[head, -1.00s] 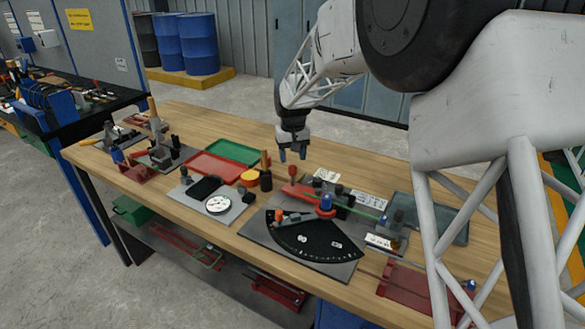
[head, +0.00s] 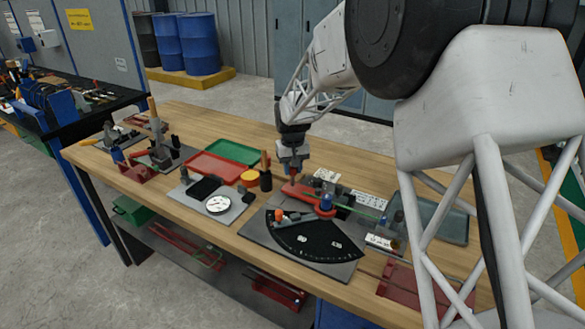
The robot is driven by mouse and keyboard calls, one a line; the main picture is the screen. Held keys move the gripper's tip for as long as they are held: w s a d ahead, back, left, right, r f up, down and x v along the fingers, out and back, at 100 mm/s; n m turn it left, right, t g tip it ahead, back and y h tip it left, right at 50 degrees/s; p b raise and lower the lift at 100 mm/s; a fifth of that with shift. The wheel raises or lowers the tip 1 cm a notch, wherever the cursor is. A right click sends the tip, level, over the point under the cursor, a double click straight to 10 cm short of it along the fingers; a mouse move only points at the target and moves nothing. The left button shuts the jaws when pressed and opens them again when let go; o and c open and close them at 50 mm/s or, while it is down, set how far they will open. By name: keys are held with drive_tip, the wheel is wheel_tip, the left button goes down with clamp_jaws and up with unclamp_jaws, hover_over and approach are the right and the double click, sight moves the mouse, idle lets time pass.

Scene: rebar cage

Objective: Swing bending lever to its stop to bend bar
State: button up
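The red bending lever (head: 303,192) lies on the bender's grey base plate (head: 262,232), running from its upper left end to a pivot with a blue knob (head: 326,203). A thin green bar (head: 366,210) extends right from the pivot area. A black angle scale (head: 312,240) fans out in front. My gripper (head: 292,172) points down at the lever's free end, where its upright red handle is now hidden by the fingers. The view is too small to show whether the fingers are closed on the handle.
Left of the bender are a plate with a round white dial (head: 217,204), a yellow-orange round container (head: 250,178), and red (head: 212,168) and green (head: 236,151) trays. A grey tray (head: 450,223) lies to the right, partly behind my arm. A red fixture (head: 395,282) sits near the front edge.

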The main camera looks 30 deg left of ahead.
clamp_jaws()
drive_tip(key=shift+s, duration=0.1)
drive_tip(key=shift+s+a+n, duration=0.25)
drive_tip(key=shift+s+n, duration=0.55)
drive_tip(key=shift+s, duration=0.1)
drive_tip(key=s+d+n, duration=0.2)
drive_tip(key=s+n, duration=0.6)
drive_tip(key=s, duration=0.2)
drive_tip(key=shift+s+d+n, duration=0.3)
drive_tip(key=shift+c, duration=2.4)
unclamp_jaws()
drive_tip(key=shift+f, duration=0.1)
